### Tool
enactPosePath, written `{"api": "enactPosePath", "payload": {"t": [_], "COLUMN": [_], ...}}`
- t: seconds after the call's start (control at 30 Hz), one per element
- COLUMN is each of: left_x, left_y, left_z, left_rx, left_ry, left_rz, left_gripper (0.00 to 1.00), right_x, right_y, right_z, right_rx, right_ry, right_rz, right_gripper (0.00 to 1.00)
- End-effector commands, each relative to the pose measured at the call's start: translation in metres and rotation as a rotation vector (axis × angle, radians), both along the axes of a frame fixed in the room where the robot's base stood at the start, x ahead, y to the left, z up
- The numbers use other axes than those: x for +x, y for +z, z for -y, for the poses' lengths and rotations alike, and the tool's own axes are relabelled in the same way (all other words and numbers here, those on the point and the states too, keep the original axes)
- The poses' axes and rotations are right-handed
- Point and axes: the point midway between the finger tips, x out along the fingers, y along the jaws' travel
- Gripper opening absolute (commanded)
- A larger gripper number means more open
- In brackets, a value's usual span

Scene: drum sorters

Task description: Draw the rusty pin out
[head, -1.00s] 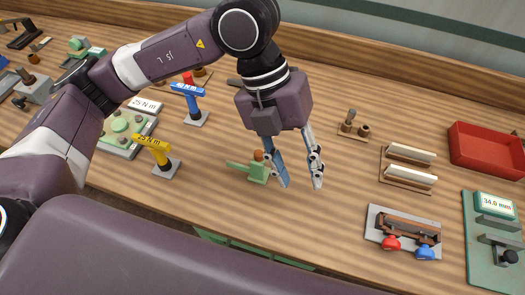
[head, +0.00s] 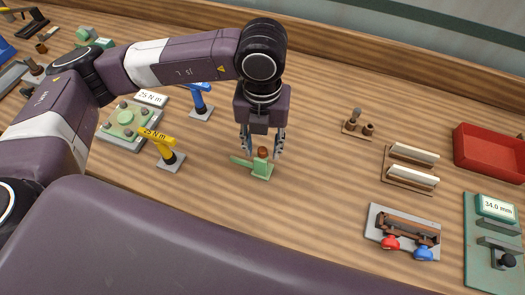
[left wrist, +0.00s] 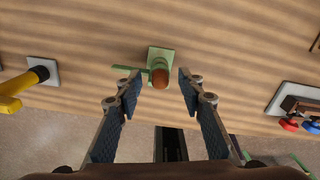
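The rusty pin (head: 263,152) stands upright in a small green holder (head: 262,171) on the wooden bench. In the left wrist view the pin's rounded brown top (left wrist: 160,75) shows between and just beyond my fingertips, with the green base (left wrist: 161,53) behind it. My left gripper (head: 263,150) is open, its two fingers spread on either side of the pin. In the left wrist view a clear gap shows between the pin and each finger (left wrist: 157,85). The pin's lower part is hidden in the holder. My right gripper is in neither view.
A yellow tool (head: 160,143) and a blue tool (head: 201,100) stand on grey plates to the left. A grey plate (head: 380,216) with red and blue knobs, a gauge board (head: 483,265) and a red tray (head: 480,172) are at the right. Bare bench lies right of the holder.

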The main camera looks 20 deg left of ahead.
Motion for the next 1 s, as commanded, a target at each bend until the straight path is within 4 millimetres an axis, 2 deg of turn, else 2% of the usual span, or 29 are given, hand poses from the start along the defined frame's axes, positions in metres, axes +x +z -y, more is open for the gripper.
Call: {"api": "enactPosePath", "payload": {"t": [0.2, 0.5, 0.83, 1.0], "left_x": [0.000, 0.000, 0.001, 0.010], "left_y": [-0.001, 0.000, 0.002, 0.022], "left_z": [0.000, 0.000, 0.000, -0.006], "left_rx": [-0.001, -0.001, -0.001, -0.001], "left_ry": [0.000, -0.001, 0.000, 0.002], "left_rz": [0.000, 0.000, 0.001, 0.004], "left_gripper": [0.34, 0.01, 0.00, 0.00], "right_x": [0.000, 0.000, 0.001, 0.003], "right_y": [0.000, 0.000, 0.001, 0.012], "right_z": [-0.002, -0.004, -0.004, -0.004], "right_rx": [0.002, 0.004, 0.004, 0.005], "right_ry": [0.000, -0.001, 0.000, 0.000], "right_rz": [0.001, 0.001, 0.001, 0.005], "right_gripper": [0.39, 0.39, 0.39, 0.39]}}
